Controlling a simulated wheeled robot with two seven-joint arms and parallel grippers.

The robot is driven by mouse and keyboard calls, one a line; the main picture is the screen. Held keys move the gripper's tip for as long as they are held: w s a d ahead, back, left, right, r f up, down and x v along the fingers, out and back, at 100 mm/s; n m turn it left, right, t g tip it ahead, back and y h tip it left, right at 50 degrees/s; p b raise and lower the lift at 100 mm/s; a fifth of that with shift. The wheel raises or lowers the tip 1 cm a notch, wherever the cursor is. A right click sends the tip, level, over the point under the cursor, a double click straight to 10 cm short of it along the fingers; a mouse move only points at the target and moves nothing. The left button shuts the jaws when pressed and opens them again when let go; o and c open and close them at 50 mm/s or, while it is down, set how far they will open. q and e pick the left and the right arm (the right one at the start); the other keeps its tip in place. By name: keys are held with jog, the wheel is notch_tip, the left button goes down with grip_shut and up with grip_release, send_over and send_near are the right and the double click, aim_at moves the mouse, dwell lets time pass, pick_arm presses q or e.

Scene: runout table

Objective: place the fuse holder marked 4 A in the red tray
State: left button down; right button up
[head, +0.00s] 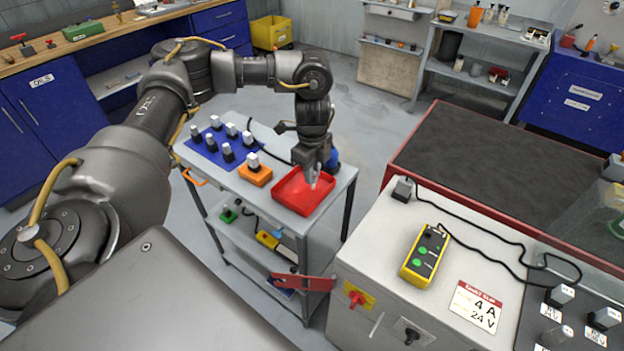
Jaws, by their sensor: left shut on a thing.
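The red tray (290,194) sits at the right end of the small grey cart's top. My left gripper (314,181) points down over the tray's right part. It is shut on a small pale thing that looks like a fuse holder, mostly hidden by the fingers; no marking on it can be read. I cannot tell whether it touches the tray floor. Several fuse holders with pale tops and dark bases stand on a blue mat (212,155) at the cart's left. Their markings are too small to read. My right gripper is not in view.
An orange block (256,177) with a fuse holder stands between mat and tray. A blue round thing (332,160) is behind the gripper. At right, a grey cabinet bears a yellow pendant (424,256), cables and a sign (476,307) reading 4 A 24 V.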

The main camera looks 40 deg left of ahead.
pick_arm(q)
jog(key=shift+w+a+f, duration=0.1)
jog(key=shift+f, duration=0.15)
notch_tip(320, 180, down, 3)
jog(key=shift+w+a+f, duration=0.1)
jog(key=shift+f, duration=0.1)
jog(key=c, duration=1.3)
grip_release()
notch_tip(320, 180, up, 12)
jog(key=shift+r, duration=0.2)
